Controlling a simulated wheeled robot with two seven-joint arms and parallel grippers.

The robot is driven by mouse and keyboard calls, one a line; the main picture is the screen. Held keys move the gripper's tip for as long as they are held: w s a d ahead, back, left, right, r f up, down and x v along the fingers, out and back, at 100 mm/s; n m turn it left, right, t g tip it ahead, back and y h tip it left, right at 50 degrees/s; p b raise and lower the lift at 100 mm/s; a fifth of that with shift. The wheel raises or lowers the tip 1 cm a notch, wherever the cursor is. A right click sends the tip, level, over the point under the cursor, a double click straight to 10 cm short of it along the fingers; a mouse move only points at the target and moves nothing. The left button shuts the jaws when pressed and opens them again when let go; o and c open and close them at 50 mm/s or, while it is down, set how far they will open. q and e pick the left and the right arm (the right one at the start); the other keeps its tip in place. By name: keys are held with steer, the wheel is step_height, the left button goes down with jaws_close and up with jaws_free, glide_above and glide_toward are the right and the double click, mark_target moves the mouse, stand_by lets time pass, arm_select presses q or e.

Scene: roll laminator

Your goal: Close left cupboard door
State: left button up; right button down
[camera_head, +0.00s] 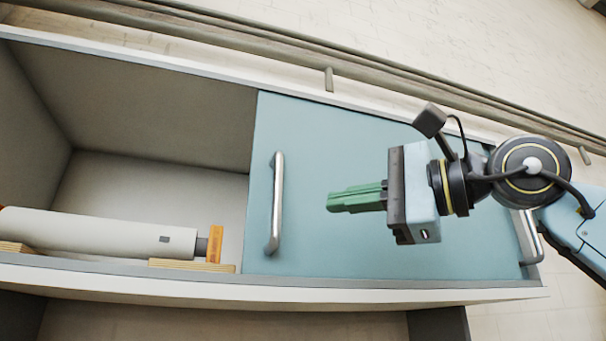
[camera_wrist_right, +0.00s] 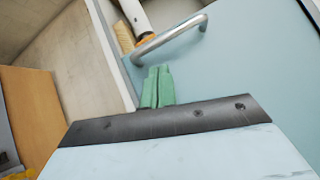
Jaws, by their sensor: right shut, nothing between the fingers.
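The cupboard's left side stands open in the head view, with its inside showing. A blue-green sliding door (camera_head: 335,130) with a vertical metal handle (camera_head: 276,203) covers the right side. A second metal handle (camera_head: 530,237) shows at the far right, partly behind my arm; I cannot tell which door each handle belongs to. My right gripper (camera_head: 330,202) has green fingers, is shut and empty, and is in front of the door, to the right of the first handle. In the right wrist view the shut fingers (camera_wrist_right: 157,88) point toward a metal handle (camera_wrist_right: 170,37). My left gripper is not in view.
A white roll (camera_head: 95,231) with an orange end piece (camera_head: 215,244) lies on wooden supports (camera_head: 190,265) in the open left compartment. The cupboard's lower front edge (camera_head: 330,293) runs below the door. An orange-brown panel (camera_wrist_right: 32,110) shows at left in the wrist view.

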steer(key=s+d+r+t+h, duration=0.2)
steer(key=d+r+t+h, duration=0.1)
steer(key=d+r, duration=0.2)
steer(key=p, duration=0.4)
glide_toward(303, 176)
steer(key=w+a+f, duration=0.1)
steer(key=a+f, duration=0.1)
steer(key=a, duration=0.1)
steer(key=w+a, duration=0.1)
steer(key=shift+w+a+f, duration=0.25)
steer(key=shift+w+f, duration=0.05)
steer(key=shift+f, duration=0.1)
steer(key=shift+s+a+f, duration=0.15)
steer(key=shift+s+a, duration=1)
steer(key=shift+a, duration=0.25)
